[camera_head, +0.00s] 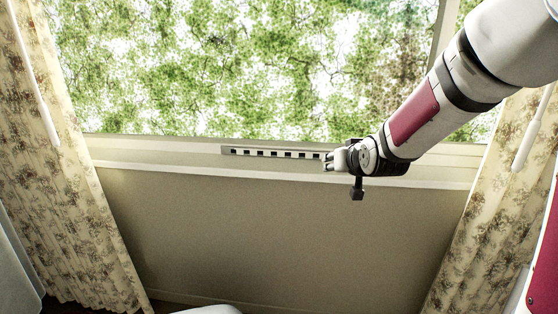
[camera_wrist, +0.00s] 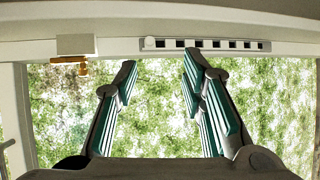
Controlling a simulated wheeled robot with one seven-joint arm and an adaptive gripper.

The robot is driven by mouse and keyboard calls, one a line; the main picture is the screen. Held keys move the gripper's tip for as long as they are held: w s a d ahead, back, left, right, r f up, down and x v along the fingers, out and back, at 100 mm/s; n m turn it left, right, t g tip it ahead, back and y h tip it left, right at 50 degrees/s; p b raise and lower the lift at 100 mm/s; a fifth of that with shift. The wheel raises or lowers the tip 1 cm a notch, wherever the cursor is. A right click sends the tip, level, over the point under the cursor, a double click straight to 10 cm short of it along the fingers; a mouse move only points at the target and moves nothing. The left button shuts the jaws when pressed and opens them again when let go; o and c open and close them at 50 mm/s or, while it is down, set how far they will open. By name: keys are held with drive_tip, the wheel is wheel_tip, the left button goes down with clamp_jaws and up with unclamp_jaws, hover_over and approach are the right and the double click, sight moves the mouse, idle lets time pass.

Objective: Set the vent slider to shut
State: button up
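The vent (camera_head: 226,150) is a pale strip with a row of dark slots on the window frame below the glass. In the head view my gripper (camera_head: 326,162) is at its right end and hides that end. The wrist view shows the vent (camera_wrist: 205,50) across the top, with dark slots showing. A small pale rounded knob, seemingly the slider (camera_wrist: 149,43), sits at its left end there. My gripper (camera_wrist: 160,66) is open, its two green-padded fingers apart with nothing between them. The knob lies just beyond the fingertips, between them in the picture; contact cannot be told.
A pale block with a gold-coloured latch (camera_wrist: 80,62) is on the frame left of the vent in the wrist view. Floral curtains (camera_head: 60,170) hang at both sides of the window (camera_head: 240,60). The wall (camera_head: 280,230) below the sill is bare.

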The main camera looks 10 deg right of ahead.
drive_tip(key=shift+m+t, duration=0.5)
drive_tip(key=shift+t, duration=0.4)
drive_tip(key=d+b+x, duration=0.1)
drive_tip(key=x, duration=0.5)
drive_tip(key=b+x, duration=0.1)
drive_tip(key=x, duration=0.5)
drive_tip(key=d+f+b+x, duration=0.1)
drive_tip(key=x, duration=0.6)
drive_tip(key=shift+s+d+b, duration=0.25)
drive_tip(key=shift+d+b, duration=0.05)
clamp_jaws()
drive_tip(key=shift+a, duration=0.1)
